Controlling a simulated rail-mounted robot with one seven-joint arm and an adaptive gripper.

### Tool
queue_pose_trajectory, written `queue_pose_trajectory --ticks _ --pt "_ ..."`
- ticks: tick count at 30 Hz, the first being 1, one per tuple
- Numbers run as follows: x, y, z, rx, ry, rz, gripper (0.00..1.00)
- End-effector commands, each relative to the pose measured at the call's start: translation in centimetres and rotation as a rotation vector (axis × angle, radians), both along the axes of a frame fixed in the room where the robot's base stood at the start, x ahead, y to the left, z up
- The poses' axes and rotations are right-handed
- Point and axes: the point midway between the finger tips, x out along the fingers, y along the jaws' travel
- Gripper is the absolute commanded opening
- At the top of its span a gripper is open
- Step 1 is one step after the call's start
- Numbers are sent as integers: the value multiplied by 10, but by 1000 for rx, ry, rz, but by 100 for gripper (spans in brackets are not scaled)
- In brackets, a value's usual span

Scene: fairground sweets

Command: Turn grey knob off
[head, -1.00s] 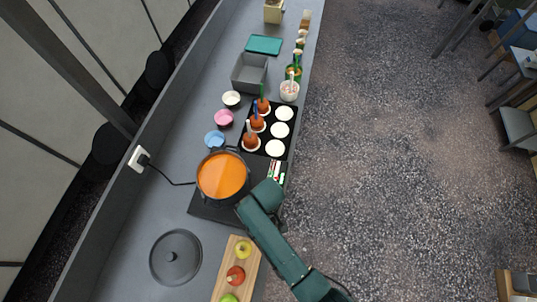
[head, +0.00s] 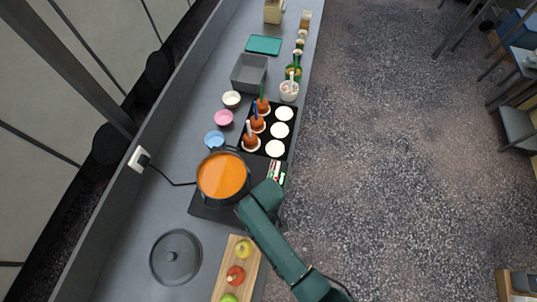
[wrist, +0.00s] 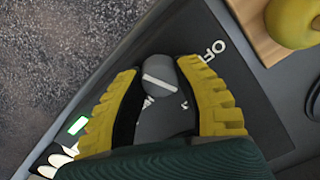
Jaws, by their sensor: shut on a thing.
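The grey knob (wrist: 160,76) is round with a pale line across its top, on the dark front panel of the hot plate in the wrist view. The letters "OF" (wrist: 211,50) are printed on the panel near it; other markings are partly covered. My gripper (wrist: 165,82) has yellow ribbed fingers, one on each side of the knob, shut on it. In the head view my green arm hides the knob and fingers. The hot plate (head: 208,211) carries a pot (head: 222,176) of orange liquid.
A wooden board (head: 228,262) with a yellow, a red and a green apple lies close to the knob. A dark lid (head: 175,257) rests on the counter. A black tray (head: 265,147) with coated apples and white discs stands beyond the pot.

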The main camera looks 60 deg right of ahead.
Motion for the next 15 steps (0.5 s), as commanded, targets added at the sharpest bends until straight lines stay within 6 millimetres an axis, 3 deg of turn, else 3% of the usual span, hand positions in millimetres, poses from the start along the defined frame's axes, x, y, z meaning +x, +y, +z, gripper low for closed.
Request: queue_pose_trajectory --ticks 15 --pt "-1 1 1 2 2 362 0"
